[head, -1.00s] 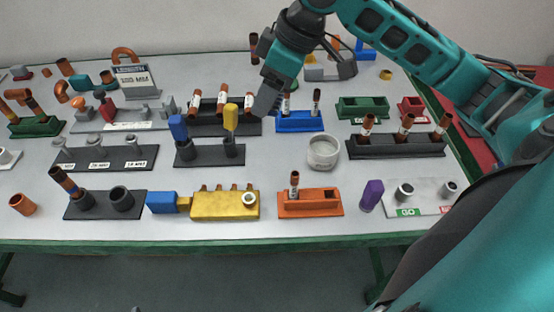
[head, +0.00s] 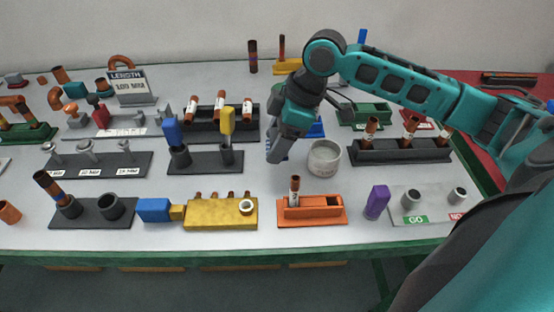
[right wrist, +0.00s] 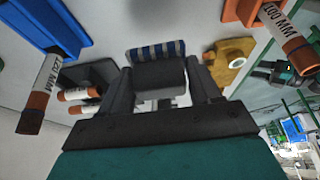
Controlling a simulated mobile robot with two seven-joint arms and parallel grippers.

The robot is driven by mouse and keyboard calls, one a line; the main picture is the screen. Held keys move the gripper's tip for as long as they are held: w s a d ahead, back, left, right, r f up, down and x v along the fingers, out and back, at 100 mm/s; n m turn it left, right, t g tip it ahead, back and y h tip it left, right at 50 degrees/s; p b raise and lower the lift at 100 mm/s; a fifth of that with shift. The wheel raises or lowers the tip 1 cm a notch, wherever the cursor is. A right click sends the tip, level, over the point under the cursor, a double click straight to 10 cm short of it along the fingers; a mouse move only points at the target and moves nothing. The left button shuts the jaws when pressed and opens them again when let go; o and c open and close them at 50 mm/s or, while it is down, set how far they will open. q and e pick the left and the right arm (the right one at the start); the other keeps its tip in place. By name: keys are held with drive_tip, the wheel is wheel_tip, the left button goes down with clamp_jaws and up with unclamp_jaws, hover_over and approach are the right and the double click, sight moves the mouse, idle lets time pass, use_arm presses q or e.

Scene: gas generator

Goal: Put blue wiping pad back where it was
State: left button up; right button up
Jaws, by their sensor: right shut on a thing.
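A blue-and-white striped pad with a grey block behind it (right wrist: 156,50) shows between the fingers of my right gripper in the right wrist view (right wrist: 160,85). I take it to be the blue wiping pad. The gripper is shut on it. In the head view my right gripper (head: 277,150) points down above the table, left of the white round cup and behind the orange holder. The pad cannot be made out there. My left gripper is not in view.
Near the gripper stand a white round cup (head: 324,158), an orange holder (head: 325,215) with a tube, a yellow block (head: 215,213) and a dark stand (head: 205,161) with blue and yellow handles. A black rack (head: 385,152) lies to the right. Bare table shows between them.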

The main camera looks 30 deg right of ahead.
sight(277, 168)
wheel_tip(277, 168, down, 5)
drive_tip(key=shift+r+b, duration=0.15)
drive_tip(key=shift+b, duration=0.4)
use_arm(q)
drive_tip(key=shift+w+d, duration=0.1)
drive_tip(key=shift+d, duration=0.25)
use_arm(e)
drive_tip(key=o, duration=1)
drive_tip(key=shift+f, duration=0.2)
use_arm(q)
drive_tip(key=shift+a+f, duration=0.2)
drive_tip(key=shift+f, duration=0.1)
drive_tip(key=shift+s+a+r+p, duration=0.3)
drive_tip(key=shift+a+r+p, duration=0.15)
drive_tip(key=shift+p, duration=0.8)
use_arm(e)
drive_tip(key=v, duration=1.2)
drive_tip(key=shift+a+r, duration=0.1)
drive_tip(key=shift+r, duration=0.1)
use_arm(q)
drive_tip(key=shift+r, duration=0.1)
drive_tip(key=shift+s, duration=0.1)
use_arm(e)
drive_tip(key=shift+s, duration=0.1)
